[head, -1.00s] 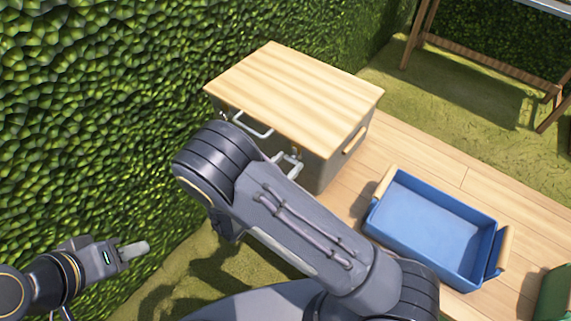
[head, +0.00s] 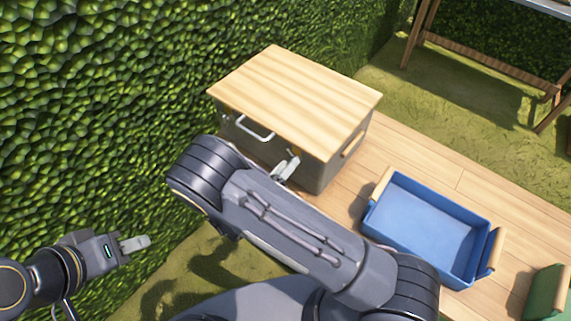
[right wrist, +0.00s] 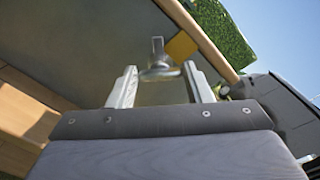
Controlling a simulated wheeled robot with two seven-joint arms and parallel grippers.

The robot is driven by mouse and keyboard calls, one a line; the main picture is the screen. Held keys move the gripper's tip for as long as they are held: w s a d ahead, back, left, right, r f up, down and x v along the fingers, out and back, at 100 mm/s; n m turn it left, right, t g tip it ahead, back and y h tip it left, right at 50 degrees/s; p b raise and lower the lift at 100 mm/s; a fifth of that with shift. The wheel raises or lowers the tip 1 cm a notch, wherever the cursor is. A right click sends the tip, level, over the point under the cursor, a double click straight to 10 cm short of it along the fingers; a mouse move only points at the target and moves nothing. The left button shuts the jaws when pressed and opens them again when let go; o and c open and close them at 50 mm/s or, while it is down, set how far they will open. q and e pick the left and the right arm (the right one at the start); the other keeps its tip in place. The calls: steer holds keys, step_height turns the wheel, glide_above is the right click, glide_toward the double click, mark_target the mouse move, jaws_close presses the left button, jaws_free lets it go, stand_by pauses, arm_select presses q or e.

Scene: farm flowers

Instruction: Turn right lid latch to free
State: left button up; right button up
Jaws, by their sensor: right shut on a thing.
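The storage box (head: 230,127) has a pale wooden lid (head: 295,95) lying flat on top and a grey body. The right lid latch is a small metal piece (right wrist: 158,72) beside a brass-coloured plate (right wrist: 182,46) on the box front, under the lid edge. My right gripper (head: 286,168) is at the right part of the front. In the right wrist view its fingers (right wrist: 160,85) stand on both sides of the latch and are shut on it. My left gripper (head: 135,243) hangs away from the box at lower left; its finger gap is unclear.
A metal handle (head: 254,128) projects from the box front, left of my right gripper. A blue crate (head: 425,229) stands on the wooden decking (head: 420,158) to the right, with a green container (head: 548,294) beyond. A hedge (head: 90,110) lies close behind at left.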

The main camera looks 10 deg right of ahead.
steer(key=shift+f+n+p, duration=0.2)
steer(key=shift+n+p, duration=0.7)
steer(key=shift+n, duration=3.1)
steer(key=o, duration=1)
steer(key=shift+a, duration=0.1)
steer(key=b+v, duration=0.1)
steer(key=v, duration=0.6)
steer(key=shift+s+a, duration=0.25)
